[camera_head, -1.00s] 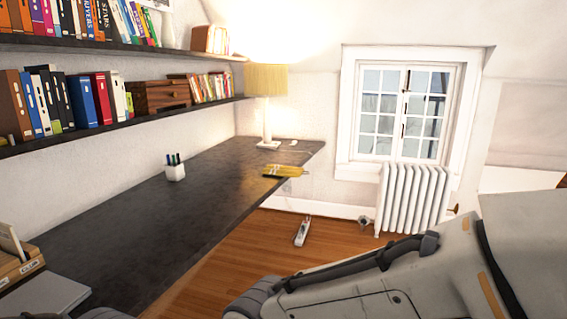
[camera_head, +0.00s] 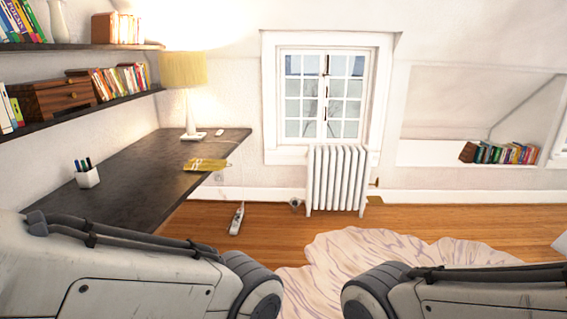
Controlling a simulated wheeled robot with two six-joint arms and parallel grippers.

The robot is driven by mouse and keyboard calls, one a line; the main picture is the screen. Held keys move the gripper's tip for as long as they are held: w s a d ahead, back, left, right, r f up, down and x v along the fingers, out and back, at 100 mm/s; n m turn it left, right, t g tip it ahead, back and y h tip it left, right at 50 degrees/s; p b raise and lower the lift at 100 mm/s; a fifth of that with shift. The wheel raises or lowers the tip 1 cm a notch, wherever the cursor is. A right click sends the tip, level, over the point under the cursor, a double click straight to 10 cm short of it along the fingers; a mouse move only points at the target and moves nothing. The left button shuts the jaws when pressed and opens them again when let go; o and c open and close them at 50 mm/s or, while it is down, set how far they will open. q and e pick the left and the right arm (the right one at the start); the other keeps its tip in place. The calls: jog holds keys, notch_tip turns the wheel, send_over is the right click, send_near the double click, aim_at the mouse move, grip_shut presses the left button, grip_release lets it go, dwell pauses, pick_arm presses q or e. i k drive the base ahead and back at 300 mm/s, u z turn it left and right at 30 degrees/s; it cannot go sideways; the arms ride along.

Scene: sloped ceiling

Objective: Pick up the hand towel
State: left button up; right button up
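No thing in the head view is clearly a hand towel. A small flat yellow item (camera_head: 206,164) lies at the right edge of the dark desk (camera_head: 130,195); I cannot tell whether it is cloth. Upper parts of both my arms show at the bottom of the picture, one at left and one at right. Neither of my grippers is in view.
A lamp (camera_head: 190,95) and a white pen cup (camera_head: 87,175) stand on the desk, with shelves above it. A white radiator (camera_head: 336,180) stands under the window. A slim pale device (camera_head: 237,218) is on the wood floor. A pale rug (camera_head: 350,250) lies ahead.

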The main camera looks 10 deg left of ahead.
aim_at(195, 164)
jog(key=z, duration=0.35)
jog(key=i, duration=5.1)
jog(key=u, duration=4.05)
jog(key=i, duration=0.45)
jog(key=z, duration=0.15)
